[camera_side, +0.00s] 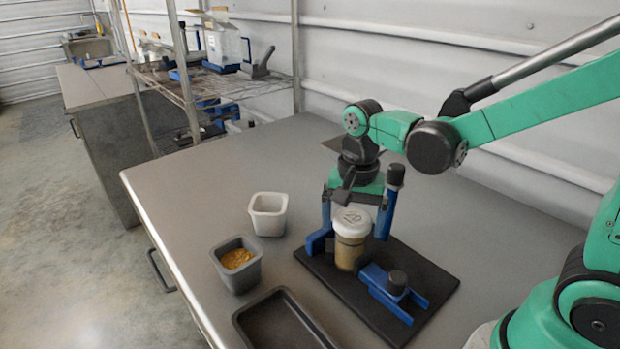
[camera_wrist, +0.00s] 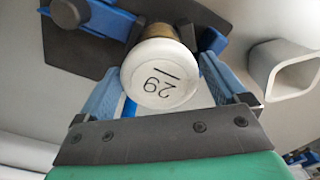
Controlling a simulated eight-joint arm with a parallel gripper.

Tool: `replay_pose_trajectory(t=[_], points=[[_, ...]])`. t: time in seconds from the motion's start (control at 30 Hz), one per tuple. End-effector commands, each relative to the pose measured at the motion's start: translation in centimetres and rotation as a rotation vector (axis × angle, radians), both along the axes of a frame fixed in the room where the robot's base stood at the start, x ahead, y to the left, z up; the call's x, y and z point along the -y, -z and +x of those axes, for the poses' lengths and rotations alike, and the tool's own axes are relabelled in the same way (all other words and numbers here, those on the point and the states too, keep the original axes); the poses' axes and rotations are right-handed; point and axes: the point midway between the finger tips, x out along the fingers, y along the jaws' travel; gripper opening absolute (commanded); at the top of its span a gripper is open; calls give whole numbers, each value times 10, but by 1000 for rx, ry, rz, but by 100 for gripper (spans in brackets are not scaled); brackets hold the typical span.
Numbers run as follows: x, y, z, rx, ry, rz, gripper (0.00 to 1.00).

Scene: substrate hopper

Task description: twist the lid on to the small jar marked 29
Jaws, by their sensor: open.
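The small jar (camera_side: 349,254) stands upright on a black base plate (camera_side: 428,272) and has tan contents. Its white lid (camera_side: 351,222) sits on top, and the lid marked 29 (camera_wrist: 160,80) faces the camera in the wrist view. I cannot tell how tightly it is seated. My gripper (camera_side: 354,226) is open above the jar, with its blue fingers on either side of the lid. In the wrist view my gripper (camera_wrist: 162,82) has the lid between and just beyond its fingers; contact cannot be made out.
A blue clamp with a black knob (camera_side: 396,283) is on the plate, close in front of the jar. A white empty cup (camera_side: 268,224), a grey cup with yellow grains (camera_side: 234,283) and a dark tray (camera_side: 240,322) stand to the left. The back left of the table is clear.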

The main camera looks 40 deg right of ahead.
Motion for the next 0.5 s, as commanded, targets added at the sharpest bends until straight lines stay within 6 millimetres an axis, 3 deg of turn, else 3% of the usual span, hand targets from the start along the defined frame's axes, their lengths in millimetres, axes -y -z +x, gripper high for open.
replay_pose_trajectory(t=[0.5], points=[[0, 0, 0, -1, -984, -1, 92]])
